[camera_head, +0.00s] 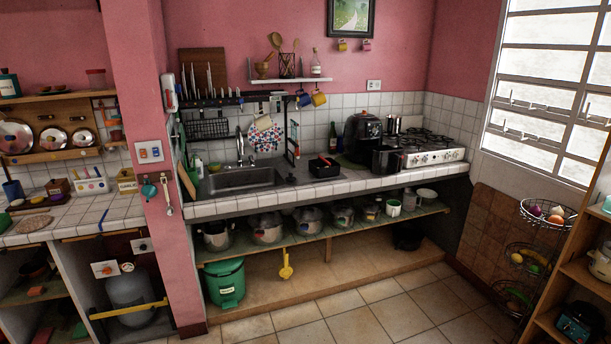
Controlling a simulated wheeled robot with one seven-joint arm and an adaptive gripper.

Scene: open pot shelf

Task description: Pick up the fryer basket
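A black air fryer (362,134) stands on the white-tiled counter (300,196), right of the sink and next to the stove. A black, box-shaped piece (385,160) that looks like the fryer basket is at its front right, near the counter's front edge. I cannot tell whether it is joined to the fryer or stands apart from it. My gripper is not in view.
A low black container (324,168) sits on the counter left of the fryer. The stove (432,149) is close on the right. A shelf of pots (267,230) runs under the counter. A wire fruit rack (545,212) stands at right. The tiled floor (385,310) is clear.

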